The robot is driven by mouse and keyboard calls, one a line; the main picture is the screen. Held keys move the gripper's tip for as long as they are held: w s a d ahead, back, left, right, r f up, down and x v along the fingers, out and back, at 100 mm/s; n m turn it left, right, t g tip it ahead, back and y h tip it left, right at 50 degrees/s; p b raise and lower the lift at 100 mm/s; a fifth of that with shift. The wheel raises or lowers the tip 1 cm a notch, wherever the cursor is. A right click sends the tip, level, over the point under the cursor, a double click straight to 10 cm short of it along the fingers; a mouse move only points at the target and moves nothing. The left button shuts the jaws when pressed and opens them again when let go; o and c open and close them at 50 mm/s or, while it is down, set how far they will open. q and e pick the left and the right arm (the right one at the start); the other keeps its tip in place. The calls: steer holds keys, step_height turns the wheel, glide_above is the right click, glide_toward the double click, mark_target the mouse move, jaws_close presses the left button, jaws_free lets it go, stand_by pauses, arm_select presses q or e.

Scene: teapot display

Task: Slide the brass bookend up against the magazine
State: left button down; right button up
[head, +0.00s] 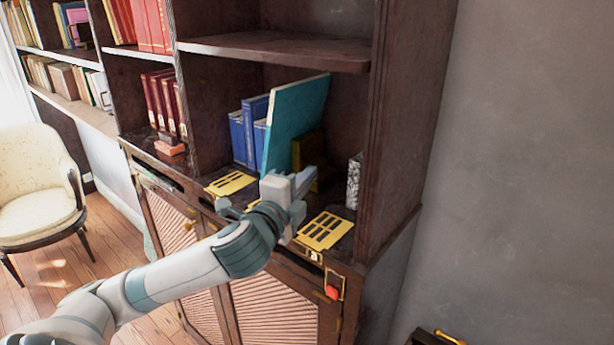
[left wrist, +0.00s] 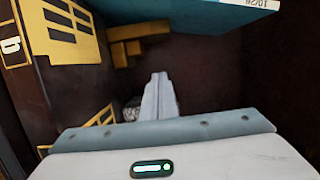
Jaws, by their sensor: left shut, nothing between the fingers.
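The magazine (head: 297,117) is a tall teal slab leaning in the shelf bay, beside blue books. It also shows along the top of the left wrist view (left wrist: 205,14). The brass bookend (head: 309,147) stands just right of the magazine, dark gold in shade. In the left wrist view the bookend (left wrist: 128,47) is a stepped brass shape near the magazine's edge; I cannot tell whether they touch. My left gripper (head: 308,178) is shut and empty, in front of the bookend, whose lower part it hides. Its closed fingers (left wrist: 159,95) point into the bay. My right gripper is not in view.
Yellow slotted plates lie on the shelf at left (head: 231,183) and right (head: 325,231) of my gripper. A speckled block (head: 353,181) stands by the bay's right wall. Blue books (head: 250,128) stand left of the magazine. A shelf board (head: 280,50) overhangs the bay.

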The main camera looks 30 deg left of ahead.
mark_target(293, 152)
arm_select(q)
steer(key=shift+w+a+f+b, duration=0.15)
steer(key=shift+w+f+b, duration=0.05)
steer(key=shift+w+b, duration=0.45)
steer(key=w, duration=0.2)
steer(key=w+a+b, duration=0.1)
steer(key=w, duration=0.4)
steer(key=shift+w+a+r+b, duration=0.15)
steer(key=shift+w+b, duration=0.25)
steer(key=a+b, duration=0.1)
steer(key=a, duration=0.2)
steer(key=shift+w+b, duration=0.2)
steer(key=shift+b, duration=0.1)
steer(key=shift+a, duration=0.65)
steer(key=a, duration=0.3)
steer(key=shift+w+a, duration=0.2)
steer(key=shift+a, duration=0.2)
steer(key=shift+a+r, duration=0.1)
steer(key=shift+a, duration=0.1)
